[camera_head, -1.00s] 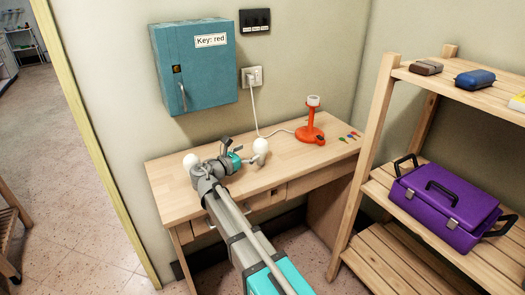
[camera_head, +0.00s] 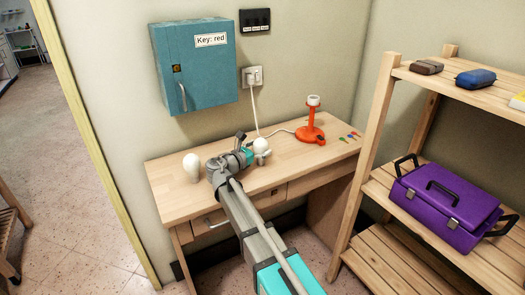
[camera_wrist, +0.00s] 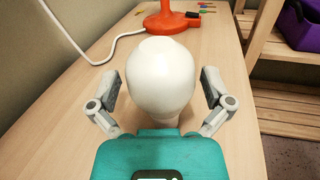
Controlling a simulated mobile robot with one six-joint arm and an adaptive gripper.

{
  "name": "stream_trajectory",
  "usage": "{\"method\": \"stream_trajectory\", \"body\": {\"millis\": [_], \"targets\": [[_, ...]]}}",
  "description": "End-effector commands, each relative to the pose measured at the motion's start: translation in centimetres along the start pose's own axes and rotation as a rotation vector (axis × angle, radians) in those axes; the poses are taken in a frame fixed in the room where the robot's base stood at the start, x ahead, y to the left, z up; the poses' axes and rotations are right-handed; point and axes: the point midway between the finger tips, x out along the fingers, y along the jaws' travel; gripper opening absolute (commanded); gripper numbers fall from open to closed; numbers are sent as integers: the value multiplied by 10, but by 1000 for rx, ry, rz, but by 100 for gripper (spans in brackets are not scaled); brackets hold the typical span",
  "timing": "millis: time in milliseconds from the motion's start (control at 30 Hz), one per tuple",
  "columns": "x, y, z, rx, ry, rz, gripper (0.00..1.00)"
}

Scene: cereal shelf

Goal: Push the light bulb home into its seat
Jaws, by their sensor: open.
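A white light bulb (camera_head: 261,145) stands on the wooden desk; in the wrist view the bulb (camera_wrist: 160,72) fills the middle, wide end up. My gripper (camera_head: 262,155) is at this bulb, and in the wrist view my gripper (camera_wrist: 161,88) has its open fingers on both sides of the bulb, with gaps left and right. The bulb's lower end is hidden. A second white bulb (camera_head: 192,166) stands on the desk at left. An orange lamp (camera_head: 311,133) with a pale top (camera_head: 313,100) stands behind and right of my gripper; its base (camera_wrist: 172,22) shows in the wrist view.
The desk (camera_head: 173,199) is clear at its front left. Several small coloured keys (camera_head: 350,135) lie right of the lamp. A white cord (camera_head: 254,105) runs from the wall outlet to the lamp. A wooden shelf (camera_head: 362,170) with a purple toolbox (camera_head: 443,205) stands at right.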

Motion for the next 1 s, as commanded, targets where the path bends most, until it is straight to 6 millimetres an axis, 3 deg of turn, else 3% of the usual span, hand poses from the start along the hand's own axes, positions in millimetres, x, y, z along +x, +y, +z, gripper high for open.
{"method": "stream_trajectory", "body": {"millis": [500, 867, 1000], "targets": [[0, 0, 0, 0, 0, 0, 100], [0, 0, 0, 0, 0, 0, 33], [0, 0, 0, 0, 0, 0, 31]]}}
